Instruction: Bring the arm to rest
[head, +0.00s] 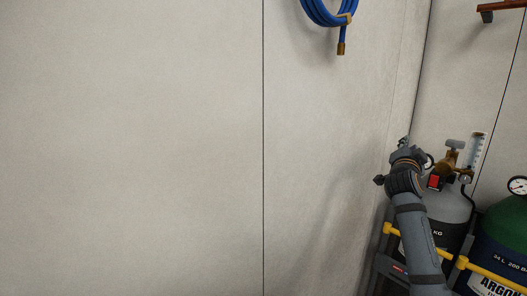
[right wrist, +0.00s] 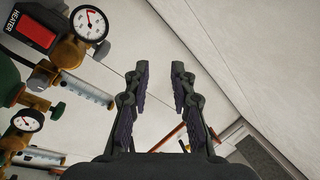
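My right arm (head: 420,235) reaches up from the bottom right in the head view. Its gripper (head: 404,143) is seen small and from behind, in front of the wall and beside the gas cylinders. In the right wrist view, the right gripper (right wrist: 160,68) shows two dark fingers standing apart with nothing between them. My left arm and gripper are not in view.
A grey cylinder (head: 447,208) with a regulator (head: 452,158) and a green-topped argon cylinder (head: 508,225) stand at right behind a yellow rail (head: 480,270). Gauges (right wrist: 90,23) lie left of the fingers. A blue hose (head: 325,12) hangs on the wall. The left side is bare wall.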

